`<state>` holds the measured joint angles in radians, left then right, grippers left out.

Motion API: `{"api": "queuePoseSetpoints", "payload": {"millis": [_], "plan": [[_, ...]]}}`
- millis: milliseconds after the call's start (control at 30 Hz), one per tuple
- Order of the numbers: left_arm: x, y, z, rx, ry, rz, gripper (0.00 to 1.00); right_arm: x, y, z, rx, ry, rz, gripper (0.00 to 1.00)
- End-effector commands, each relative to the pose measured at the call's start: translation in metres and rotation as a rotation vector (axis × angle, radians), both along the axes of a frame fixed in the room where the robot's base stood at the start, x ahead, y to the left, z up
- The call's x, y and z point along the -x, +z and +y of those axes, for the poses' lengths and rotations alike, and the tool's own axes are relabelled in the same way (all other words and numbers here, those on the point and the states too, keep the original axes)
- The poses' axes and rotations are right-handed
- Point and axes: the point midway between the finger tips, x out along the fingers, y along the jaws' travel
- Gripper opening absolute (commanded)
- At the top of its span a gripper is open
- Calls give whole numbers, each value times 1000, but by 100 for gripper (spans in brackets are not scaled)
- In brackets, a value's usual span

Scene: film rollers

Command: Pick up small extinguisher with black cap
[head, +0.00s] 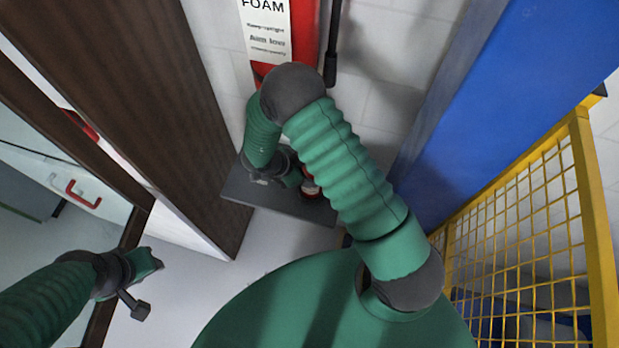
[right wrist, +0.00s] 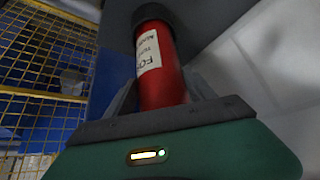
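The small extinguisher is a red cylinder with a white label (right wrist: 150,60) and a black cap (right wrist: 153,16). In the right wrist view it stands out from between the two grey fingers of my right gripper (right wrist: 162,92). The fingers lie close on both sides of it; whether they press on it is unclear. In the head view my right gripper (head: 290,177) is at the grey shelf, and only a small red part of the extinguisher (head: 311,186) shows beside it. My left gripper (head: 148,262) is low at the left, away from the shelf; its fingers are unclear.
A grey shelf (head: 255,192) carries the small extinguisher. A larger red extinguisher labelled FOAM (head: 266,28) with a black hose (head: 333,45) is behind it. A dark wooden panel (head: 150,90) stands left, a blue panel (head: 500,100) and a yellow mesh fence (head: 520,230) right.

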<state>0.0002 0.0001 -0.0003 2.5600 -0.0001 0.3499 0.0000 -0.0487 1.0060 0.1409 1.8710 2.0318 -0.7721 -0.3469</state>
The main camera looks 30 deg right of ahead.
Motion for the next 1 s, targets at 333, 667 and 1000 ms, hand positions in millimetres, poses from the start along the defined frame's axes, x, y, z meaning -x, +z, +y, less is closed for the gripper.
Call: {"api": "queuePoseSetpoints", "payload": {"millis": [333, 667, 1000], "plan": [[0, 0, 0, 0, -1, 0, 36, -1, 0, -2, 2, -1, 0, 12], [0, 0, 0, 0, 0, 0, 36, -1, 1, -3, 5, -2, 0, 0], [0, -5, 0, 0, -1, 0, 36, -2, 47, -2, 5, -4, -8, 0]]}}
